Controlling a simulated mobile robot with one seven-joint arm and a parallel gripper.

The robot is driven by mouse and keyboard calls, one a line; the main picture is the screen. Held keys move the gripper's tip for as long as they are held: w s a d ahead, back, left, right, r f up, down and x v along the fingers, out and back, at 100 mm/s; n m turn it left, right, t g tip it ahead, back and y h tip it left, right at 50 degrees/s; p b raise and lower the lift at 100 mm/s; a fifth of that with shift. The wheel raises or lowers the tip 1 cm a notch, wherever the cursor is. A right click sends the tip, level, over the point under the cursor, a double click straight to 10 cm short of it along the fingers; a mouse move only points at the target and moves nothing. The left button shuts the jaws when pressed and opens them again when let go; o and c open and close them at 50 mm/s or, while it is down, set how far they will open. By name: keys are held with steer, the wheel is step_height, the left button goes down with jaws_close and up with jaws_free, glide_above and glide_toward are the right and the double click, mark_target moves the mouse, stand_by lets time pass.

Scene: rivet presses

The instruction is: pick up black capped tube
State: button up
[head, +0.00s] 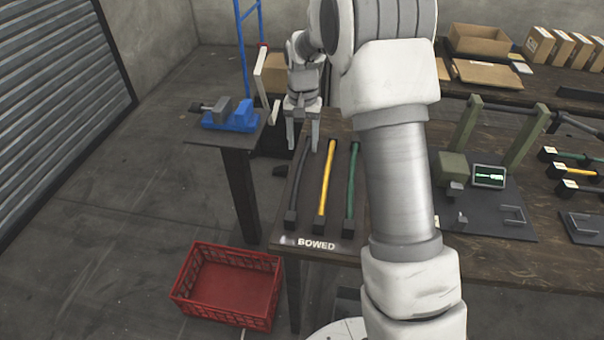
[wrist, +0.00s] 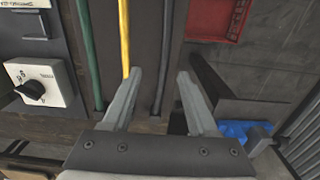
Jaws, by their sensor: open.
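The black capped tube (head: 298,187) is a dark rod with black end blocks. It lies on the wooden table as the leftmost of three parallel tubes. In the wrist view the dark tube (wrist: 166,50) runs lengthwise in the gap between my fingers. My gripper (head: 303,146) is open and points down at the far end of this tube. It also shows in the wrist view (wrist: 159,78), with nothing held. The fingers appear to be above the tube; the exact height is hard to tell. The tube's far end is partly hidden by the fingers.
A yellow tube (head: 326,180) and a green tube (head: 352,182) lie close to the right. A "BOWED" label (head: 317,244) marks the table's near edge. A blue vise (head: 240,117) stands on a side stand. A red crate (head: 229,284) sits on the floor.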

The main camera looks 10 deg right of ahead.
mark_target(302, 170)
step_height(302, 170, down, 6)
steer(key=shift+w+f+b, duration=0.15)
steer(key=shift+f+b, duration=0.1)
steer(key=shift+f, duration=1.15)
steer(key=shift+w+f+b, duration=0.15)
steer(key=shift+f+b, duration=0.1)
steer(key=shift+f, duration=1.1)
jaws_close()
